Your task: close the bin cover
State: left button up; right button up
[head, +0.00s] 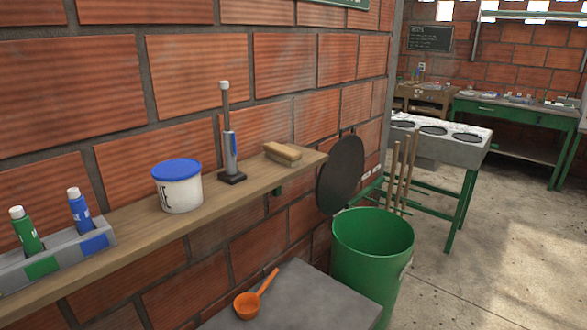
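A green round bin (365,270) stands on the floor near the wall, right of the middle in the head view. Its top is open and I see into its inside. A dark round disc (341,174), which looks like the bin cover, stands nearly upright against the brick wall, just above and behind the bin's left rim. How it is fixed there is hard to tell. Neither of my grippers shows in the view.
A wooden shelf (140,236) runs along the wall with a white tub (180,194), bottles and a brush (283,153). A grey slab (310,295) with an orange scoop (247,305) lies left of the bin. Wooden sticks (404,175) stand behind it. The floor to the right is clear.

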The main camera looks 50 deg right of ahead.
aim_at(339, 178)
jog(key=z, duration=2.05)
jog(key=i+l+u, duration=0.1)
jog(key=u, duration=0.25)
jog(key=i+l+u, duration=0.1)
jog(key=u, duration=0.25)
jog(key=l+u, duration=0.1)
jog(key=u, duration=0.25)
jog(key=i+l, duration=0.05)
